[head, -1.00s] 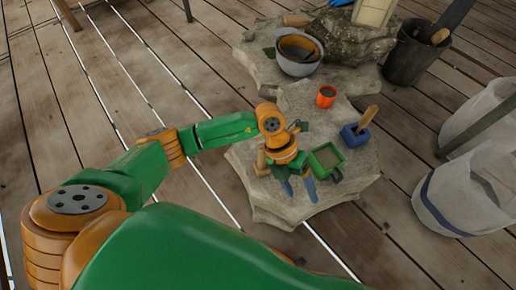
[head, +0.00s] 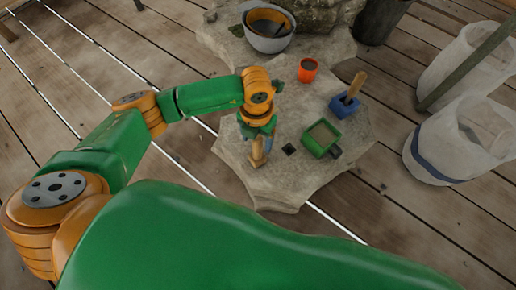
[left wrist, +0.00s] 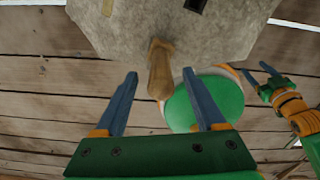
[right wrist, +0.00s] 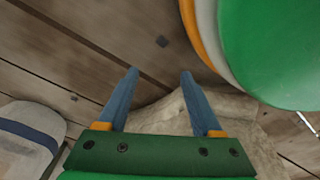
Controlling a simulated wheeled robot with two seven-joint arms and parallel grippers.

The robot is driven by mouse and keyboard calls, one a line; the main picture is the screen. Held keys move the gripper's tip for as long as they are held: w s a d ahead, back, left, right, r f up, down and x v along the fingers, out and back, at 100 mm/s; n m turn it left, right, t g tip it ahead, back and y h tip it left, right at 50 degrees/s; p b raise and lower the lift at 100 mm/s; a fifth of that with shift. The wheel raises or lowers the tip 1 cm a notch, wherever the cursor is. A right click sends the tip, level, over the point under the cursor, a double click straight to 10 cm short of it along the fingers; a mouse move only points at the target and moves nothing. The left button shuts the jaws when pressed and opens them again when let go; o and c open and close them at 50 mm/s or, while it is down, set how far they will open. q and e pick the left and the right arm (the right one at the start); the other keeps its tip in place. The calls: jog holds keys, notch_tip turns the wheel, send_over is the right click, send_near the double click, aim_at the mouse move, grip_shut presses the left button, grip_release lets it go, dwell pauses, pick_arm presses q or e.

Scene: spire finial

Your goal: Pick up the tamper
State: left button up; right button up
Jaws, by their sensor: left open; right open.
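A wooden tool that looks like the tamper (head: 258,155) stands near the front left edge of the stone slab (head: 285,190). In the left wrist view its wooden handle (left wrist: 160,68) points toward the camera, between and just beyond the fingertips. My left gripper (head: 261,135) is directly over it, open; its blue fingers (left wrist: 160,72) lie on either side of the handle with gaps. The tool's lower end is hard to make out. My right gripper (right wrist: 159,72) is open and empty, over planks and the slab's edge. It also shows in the left wrist view (left wrist: 267,75).
The slab also holds a green box (head: 322,140), a blue block with a wooden handle (head: 346,102), an orange cup (head: 307,70) and a small black square (head: 289,149). A grey bucket (head: 268,32) stands behind. White sacks (head: 455,145) stand right.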

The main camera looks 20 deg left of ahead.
aim_at(257, 158)
pick_arm(q)
notch_tip(257, 158, down, 5)
jog(key=shift+f+b, duration=0.2)
jog(key=shift+b, duration=0.6)
jog(key=shift+r, duration=0.1)
grip_shut()
